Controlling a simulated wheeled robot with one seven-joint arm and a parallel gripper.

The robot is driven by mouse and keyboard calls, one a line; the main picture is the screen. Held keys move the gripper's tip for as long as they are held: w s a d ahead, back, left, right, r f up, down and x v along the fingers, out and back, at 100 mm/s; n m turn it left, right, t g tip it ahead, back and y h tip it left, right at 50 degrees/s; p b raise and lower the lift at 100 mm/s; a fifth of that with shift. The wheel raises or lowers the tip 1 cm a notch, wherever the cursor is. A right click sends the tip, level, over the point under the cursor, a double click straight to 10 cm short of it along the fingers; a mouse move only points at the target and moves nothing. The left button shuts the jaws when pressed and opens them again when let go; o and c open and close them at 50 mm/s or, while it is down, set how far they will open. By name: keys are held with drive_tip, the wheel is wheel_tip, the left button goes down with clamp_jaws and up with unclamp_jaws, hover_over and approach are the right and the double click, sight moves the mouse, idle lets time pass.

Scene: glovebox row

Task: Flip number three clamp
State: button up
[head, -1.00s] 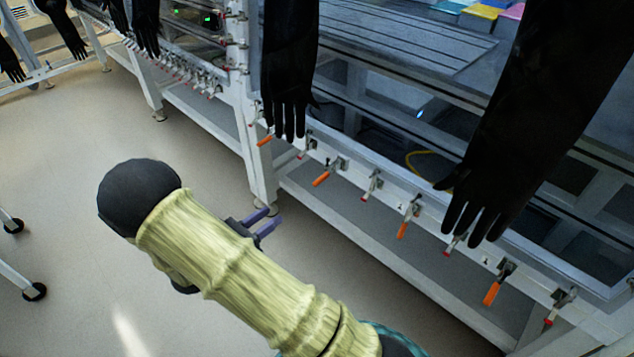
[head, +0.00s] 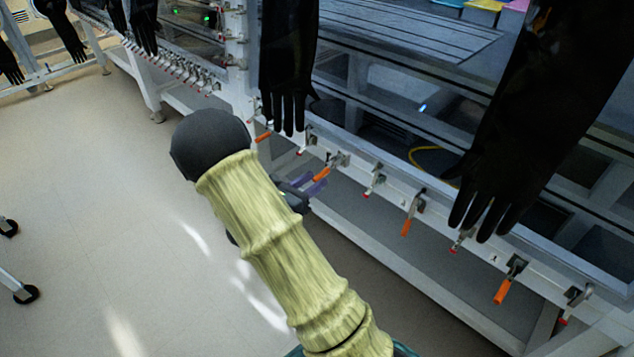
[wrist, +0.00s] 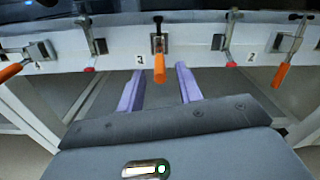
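The number three clamp is the orange-handled toggle clamp (wrist: 159,66) just right of the label "3" (wrist: 140,59) on the white rail. Its orange handle hangs down and points towards the wrist camera; in the head view the clamp (head: 322,173) is just beyond my fingertips. My gripper (wrist: 160,76) has two purple fingers spread apart, with the handle's end showing between their tips. My gripper (head: 310,184) also shows in the head view, beside the rail. Nothing is gripped. I cannot tell whether a finger touches the handle.
Clamps with orange handles stand to the right (wrist: 281,75) and left (wrist: 11,72), and smaller red-tipped clamps (wrist: 228,45) sit between. Black gloves (head: 287,80) (head: 530,130) hang over the rail on both sides.

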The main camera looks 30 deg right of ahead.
sight(324, 173)
drive_tip(key=shift+x, duration=1.25)
drive_tip(key=shift+a, duration=0.2)
drive_tip(key=shift+c, duration=0.2)
drive_tip(key=shift+d, duration=0.1)
drive_tip(key=c, duration=0.7)
drive_tip(key=shift+s, duration=0.1)
clamp_jaws()
